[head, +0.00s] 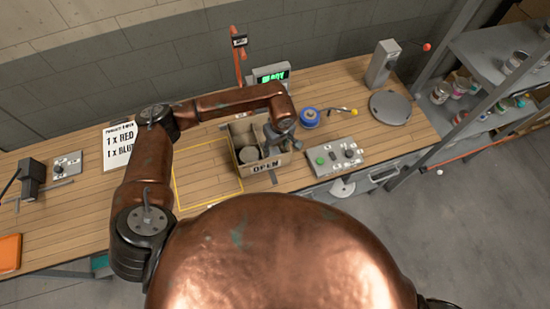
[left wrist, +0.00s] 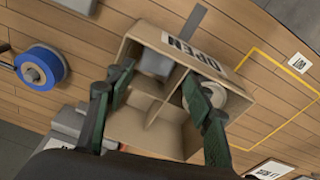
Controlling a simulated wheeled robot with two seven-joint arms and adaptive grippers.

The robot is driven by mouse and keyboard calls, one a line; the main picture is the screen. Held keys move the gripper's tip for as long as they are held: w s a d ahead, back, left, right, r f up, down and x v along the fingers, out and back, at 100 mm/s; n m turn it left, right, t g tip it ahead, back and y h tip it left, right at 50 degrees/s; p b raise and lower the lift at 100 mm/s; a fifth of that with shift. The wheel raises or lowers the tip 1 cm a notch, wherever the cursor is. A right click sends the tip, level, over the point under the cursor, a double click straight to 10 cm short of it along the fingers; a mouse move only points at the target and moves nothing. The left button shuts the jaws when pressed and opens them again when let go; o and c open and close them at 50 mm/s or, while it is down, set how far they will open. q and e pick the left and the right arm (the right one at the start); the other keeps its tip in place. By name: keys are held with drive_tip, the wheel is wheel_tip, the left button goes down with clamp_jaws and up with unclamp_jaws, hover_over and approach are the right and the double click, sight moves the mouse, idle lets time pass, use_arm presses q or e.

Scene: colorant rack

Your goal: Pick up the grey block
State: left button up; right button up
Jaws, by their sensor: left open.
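The grey block (left wrist: 154,64) sits in one compartment of a divided cardboard box (left wrist: 160,138), near the box wall marked OPEN. The box (head: 285,160) stands on the wooden bench in the head view. My left gripper (left wrist: 158,76) is open and points down over the box, its two green fingers spread to either side of the block in the wrist picture. I cannot tell how far above the block they are. In the head view my left gripper (head: 275,143) hides the block's compartment. My right gripper is not in view.
A round grey can (left wrist: 234,100) is in another compartment, close to one finger. A blue spool (head: 309,117) and a button panel (head: 335,157) stand right of the box. A yellow outlined area (head: 190,207) on its left is clear.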

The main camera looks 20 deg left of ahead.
sight(275, 154)
use_arm(q)
drive_tip(key=f, duration=0.1)
drive_tip(key=w+f+b, duration=0.1)
drive_tip(key=shift+f, duration=0.3)
drive_tip(key=shift+f+b, duration=0.2)
drive_tip(key=shift+b, duration=0.2)
drive_tip(key=shift+s+f, duration=0.1)
drive_tip(key=shift+s, duration=0.1)
drive_tip(key=shift+f, duration=0.3)
drive_tip(key=f, duration=0.2)
drive_tip(key=f+p, duration=0.1)
drive_tip(key=f, duration=0.1)
drive_tip(key=a+f+p, duration=0.1)
drive_tip(key=f, duration=0.1)
drive_tip(key=shift+w, duration=0.4)
drive_tip(key=shift+f, duration=0.4)
drive_tip(key=shift+w, duration=0.1)
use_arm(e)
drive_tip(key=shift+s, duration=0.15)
use_arm(q)
drive_tip(key=shift+c, duration=0.4)
drive_tip(key=c, duration=0.4)
